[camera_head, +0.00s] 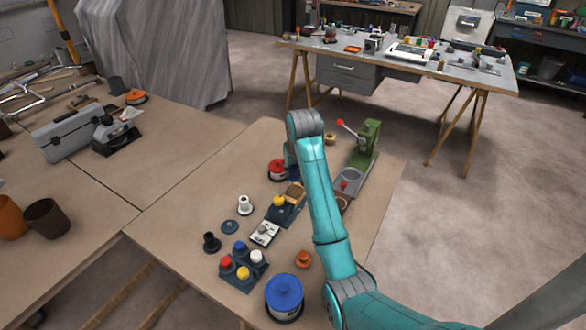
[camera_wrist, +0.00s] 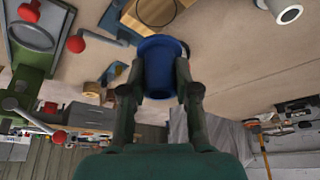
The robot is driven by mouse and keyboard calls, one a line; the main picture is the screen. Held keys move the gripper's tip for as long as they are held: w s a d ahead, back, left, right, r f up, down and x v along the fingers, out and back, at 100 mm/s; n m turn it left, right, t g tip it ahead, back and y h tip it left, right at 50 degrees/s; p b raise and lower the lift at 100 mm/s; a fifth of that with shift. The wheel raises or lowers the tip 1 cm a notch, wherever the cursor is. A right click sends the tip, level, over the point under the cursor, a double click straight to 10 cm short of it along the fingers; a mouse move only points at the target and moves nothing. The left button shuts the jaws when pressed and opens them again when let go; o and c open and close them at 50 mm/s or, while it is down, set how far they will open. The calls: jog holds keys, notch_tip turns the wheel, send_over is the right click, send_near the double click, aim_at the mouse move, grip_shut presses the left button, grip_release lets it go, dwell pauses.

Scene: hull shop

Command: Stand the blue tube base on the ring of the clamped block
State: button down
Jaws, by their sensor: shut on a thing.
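The blue tube base (camera_wrist: 158,66) is between the two fingers of my gripper (camera_wrist: 160,82) in the wrist view, and the gripper is shut on it. In the head view only a small blue patch of the base (camera_head: 293,174) shows beside my arm, and my fingers are hidden there. The clamped block (camera_head: 296,191) is a light wooden block in a dark vise (camera_head: 284,213). In the wrist view the block (camera_wrist: 146,14) is at the top edge, with a dark ring on its face, beyond the base. The base appears apart from it; the exact height gap cannot be told.
A green press (camera_head: 367,145) with a red-knobbed lever stands right of the arm. A red-topped can (camera_head: 277,170) is close left of the base. A white tube (camera_head: 245,205), a rack of coloured caps (camera_head: 243,267) and a blue-lidded can (camera_head: 284,296) stand nearer.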

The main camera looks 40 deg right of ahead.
aim_at(296, 177)
jog(key=f, duration=0.2)
jog(key=shift+s+d+f, duration=0.1)
jog(key=shift+d+f, duration=0.1)
jog(key=shift+f, duration=1.65)
jog(key=shift+f, duration=0.55)
jog(key=c, duration=1.1)
grip_release()
jog(key=shift+c, duration=0.2)
jog(key=shift+a, duration=0.1)
jog(key=v, duration=1)
jog(key=shift+r, duration=0.4)
jog(key=shift+s, duration=0.15)
